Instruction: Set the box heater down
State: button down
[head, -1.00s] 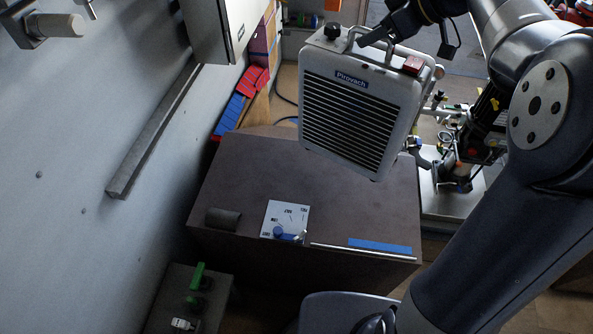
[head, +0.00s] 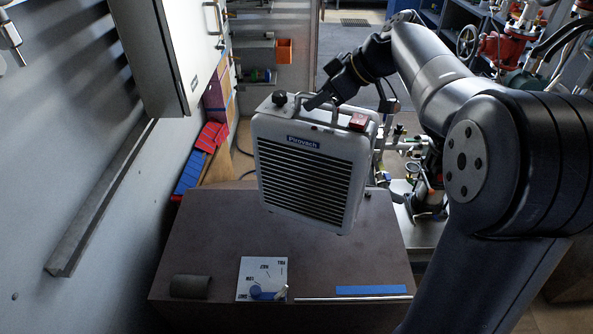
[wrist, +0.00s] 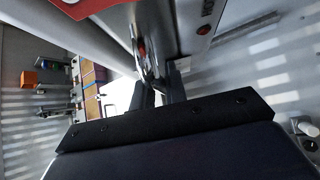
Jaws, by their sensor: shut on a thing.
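The box heater (head: 302,168) is a pale grey box with a dark slatted front, a black knob, a red switch and a handle on top. In the head view it hangs upright, slightly tilted, over the brown bench top (head: 215,225). Its lower edge appears above the surface, though the exact gap is hard to judge. My gripper (head: 322,102) is shut on the heater's top handle. In the wrist view the fingers (wrist: 158,92) close around the handle, and the heater's body is only partly visible.
On the bench's front part are a dark cylinder (head: 190,286), a white dial plate (head: 262,276) with a blue lever, and a blue strip (head: 371,290). A grey wall cabinet (head: 172,50) stands at left. Pipes and valves (head: 432,180) stand at right.

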aim_at(353, 117)
notch_tip(353, 117, down, 10)
jog(key=shift+r, duration=0.15)
dwell(0.5)
jog(key=c, duration=1.4)
grip_release()
jog(key=shift+f, duration=0.2)
jog(key=shift+c, duration=0.2)
jog(key=v, duration=1.2)
jog(key=shift+r, duration=0.15)
jog(key=shift+s+d, duration=0.1)
